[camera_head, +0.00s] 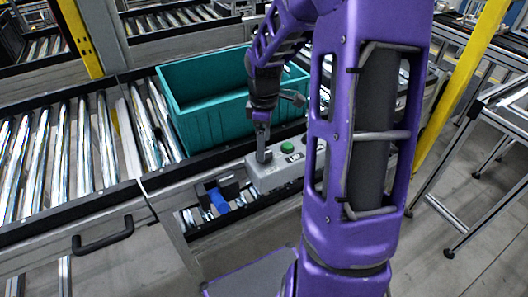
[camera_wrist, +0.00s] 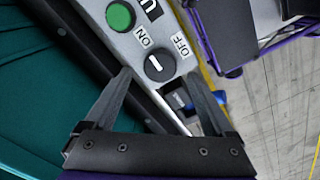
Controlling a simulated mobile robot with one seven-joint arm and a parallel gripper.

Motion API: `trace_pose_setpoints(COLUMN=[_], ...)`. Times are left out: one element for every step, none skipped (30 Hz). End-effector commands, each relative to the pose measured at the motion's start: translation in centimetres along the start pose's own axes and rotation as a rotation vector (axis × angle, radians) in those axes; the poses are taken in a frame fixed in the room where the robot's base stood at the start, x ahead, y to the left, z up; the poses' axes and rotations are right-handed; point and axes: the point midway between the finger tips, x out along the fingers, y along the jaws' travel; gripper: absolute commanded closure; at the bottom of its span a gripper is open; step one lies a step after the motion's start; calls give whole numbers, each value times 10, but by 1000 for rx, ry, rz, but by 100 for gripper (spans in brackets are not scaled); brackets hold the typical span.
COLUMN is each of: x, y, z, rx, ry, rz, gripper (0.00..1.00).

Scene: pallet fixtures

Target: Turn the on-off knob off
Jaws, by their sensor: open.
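The on-off knob (camera_wrist: 159,65) is a round black dial with a white line, set in a grey control box (camera_wrist: 182,22). Its line slants toward the upper left, on the side of the ON label (camera_wrist: 142,36); the OFF label (camera_wrist: 181,45) is at its upper right. My gripper (camera_wrist: 158,76) is open, with one fingertip on each side of the knob in the wrist view. Whether the fingers touch it I cannot tell. In the head view, my gripper (camera_head: 263,151) points down over the left part of the grey box (camera_head: 275,176), and the knob is mostly hidden.
A green button (camera_wrist: 119,16) sits beside the knob, also visible in the head view (camera_head: 287,147). A teal crate (camera_head: 215,103) stands on the rollers behind the box. A blue and black object (camera_head: 219,200) lies just left of the box.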

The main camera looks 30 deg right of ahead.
Motion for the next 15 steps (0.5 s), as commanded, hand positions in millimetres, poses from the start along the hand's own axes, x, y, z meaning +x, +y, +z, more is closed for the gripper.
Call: trace_pose_setpoints(x=[11,15,21,24,27,30,32,33,35,36,36,36,36,36,36], y=[-1,-1,-1,-1,0,0,0,0,0,0,0,0,0,0,0], z=[0,0,0,0,0,0,0,0,0,0,0,0,0,0,0], rx=[-1,-1,0,0,0,0,0,0,0,0,0,0,0,0,0], ry=[0,0,-1,-1,-1,0,0,0,0,0,0,0,0,0,0], rz=[-5,-4,-4,-3,-2,-1,-1,-1,-1,-1,-1,-1,0,0,0], gripper=[12,12,12,12,12,12,12,12,12,12,12,12,12,12,12])
